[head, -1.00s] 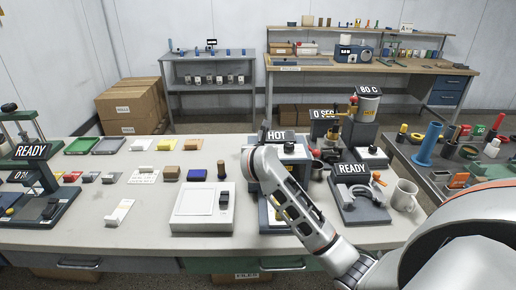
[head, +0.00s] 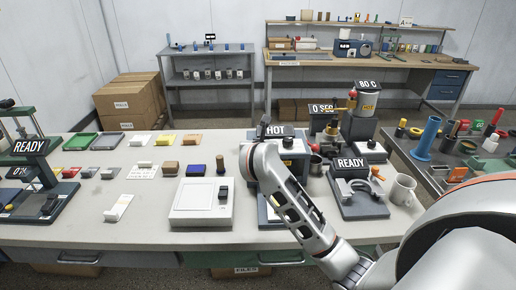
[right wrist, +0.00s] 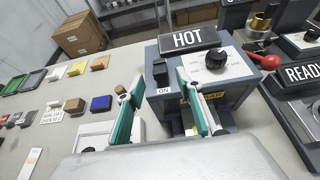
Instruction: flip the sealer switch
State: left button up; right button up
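The sealer (right wrist: 225,80) is a grey box under a black HOT sign, with a round black knob on its pale top. Its black switch (right wrist: 160,72) stands at the left of that top, above a small ON label. My right gripper (right wrist: 160,80) is open and empty. Its two teal fingers point toward the sealer, one on each side of the switch in the picture; I cannot tell whether they touch it. In the head view the sealer (head: 294,152) is partly hidden behind my right arm, which also hides the gripper. My left gripper is not in view.
A white device (head: 190,207) with a black handle sits left of the sealer. A READY press (head: 357,200) and a white mug (head: 403,190) stand to its right, and a hot pot (head: 360,120) behind. Small blocks and trays cover the table's left; its front middle is mostly clear.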

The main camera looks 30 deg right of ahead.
jog(key=v, duration=0.8)
